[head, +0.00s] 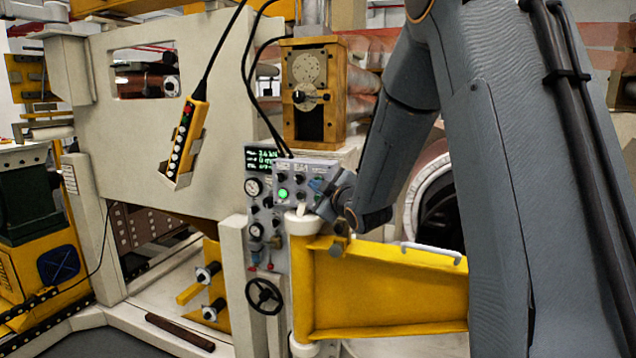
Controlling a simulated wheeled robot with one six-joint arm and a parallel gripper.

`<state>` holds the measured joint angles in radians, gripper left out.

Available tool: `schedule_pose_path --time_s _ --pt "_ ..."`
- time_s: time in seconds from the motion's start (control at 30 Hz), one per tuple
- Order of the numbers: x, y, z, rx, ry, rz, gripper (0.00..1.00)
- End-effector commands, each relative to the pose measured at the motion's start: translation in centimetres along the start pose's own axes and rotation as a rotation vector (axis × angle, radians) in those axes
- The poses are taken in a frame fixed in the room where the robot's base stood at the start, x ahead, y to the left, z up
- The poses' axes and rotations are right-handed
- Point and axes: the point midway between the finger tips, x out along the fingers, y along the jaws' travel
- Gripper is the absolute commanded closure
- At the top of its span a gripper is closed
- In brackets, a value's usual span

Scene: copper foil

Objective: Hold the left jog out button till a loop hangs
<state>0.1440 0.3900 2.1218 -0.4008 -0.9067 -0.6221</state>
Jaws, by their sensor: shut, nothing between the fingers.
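A grey control box (292,172) with small dark buttons and one lit green button (283,194) sits at the middle of the head view. Its labels are too small to read, so I cannot tell which button is the left jog out one. My gripper (319,187) is at the right side of this box, small and partly hidden by my wrist. Its fingers look shut with nothing between them. I cannot tell whether they touch a button. Copper-coloured rolled material (147,84) shows through a window in the pale machine wall. No hanging loop can be made out.
A yellow pendant (186,138) with several buttons hangs at left. A dark screen (260,158), gauges and a black handwheel (264,296) are beside and below the box. A yellow swing arm (390,290) juts out below my wrist. My arm hides much of the right side.

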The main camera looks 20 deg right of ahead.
Motion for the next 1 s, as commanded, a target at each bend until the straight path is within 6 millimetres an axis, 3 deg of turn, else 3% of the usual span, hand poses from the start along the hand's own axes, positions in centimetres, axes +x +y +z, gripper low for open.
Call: schedule_pose_path --time_s 1.0 --pt "0.64 0.46 0.45 0.0 0.0 0.0 1.0"
